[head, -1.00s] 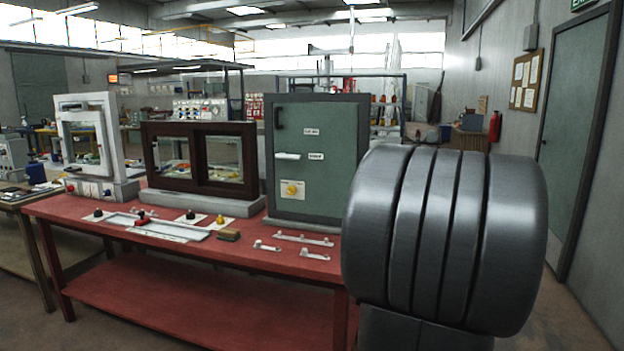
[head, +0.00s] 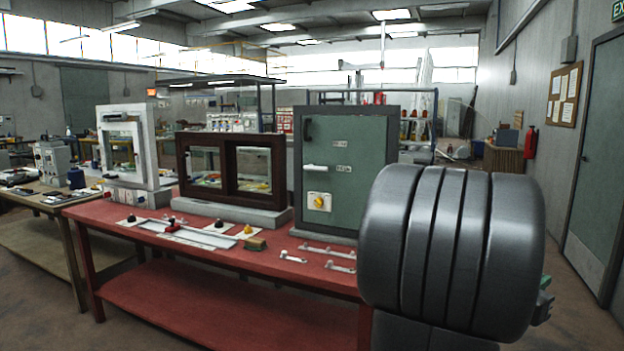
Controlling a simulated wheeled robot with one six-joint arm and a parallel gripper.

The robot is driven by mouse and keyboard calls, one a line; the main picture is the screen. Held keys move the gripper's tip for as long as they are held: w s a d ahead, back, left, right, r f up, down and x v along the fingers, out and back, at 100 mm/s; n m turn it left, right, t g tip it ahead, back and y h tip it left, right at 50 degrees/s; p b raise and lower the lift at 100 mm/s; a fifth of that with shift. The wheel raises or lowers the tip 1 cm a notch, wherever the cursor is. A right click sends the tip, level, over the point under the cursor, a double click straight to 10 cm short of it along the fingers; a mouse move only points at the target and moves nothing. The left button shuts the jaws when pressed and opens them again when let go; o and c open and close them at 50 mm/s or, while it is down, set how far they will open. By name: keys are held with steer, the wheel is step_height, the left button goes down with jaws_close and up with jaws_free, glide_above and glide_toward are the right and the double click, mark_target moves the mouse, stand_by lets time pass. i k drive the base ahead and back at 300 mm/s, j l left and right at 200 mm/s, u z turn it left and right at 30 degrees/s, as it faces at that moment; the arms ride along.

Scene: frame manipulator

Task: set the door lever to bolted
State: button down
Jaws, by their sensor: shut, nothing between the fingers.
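The green door (head: 358,190) stands in a dark grey frame at the back right of the red bench. A white lever (head: 315,168) lies level on the door's left half. One small label (head: 343,169) is to the right of the lever and another (head: 339,143) is above it; their words are too small to read. A large grey rounded link of my own arm fills the lower right and covers the door's lower right part. My gripper's fingers are not visible.
A yellow knob (head: 319,202) on a plate sits below the lever, and a black handle (head: 308,130) above it. A dark brown window frame (head: 231,168) and a white frame (head: 128,150) stand to the left. Small metal latches (head: 327,250) lie in front of the door.

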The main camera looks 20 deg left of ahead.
mark_target(310, 166)
steer(key=i+j+u, duration=0.15)
steer(key=u, duration=0.25)
steer(key=i+u, duration=0.65)
steer(key=u, duration=0.2)
steer(key=i+l, duration=0.15)
steer(key=i, duration=0.25)
steer(key=i+l+u, duration=0.1)
steer(key=i, duration=0.35)
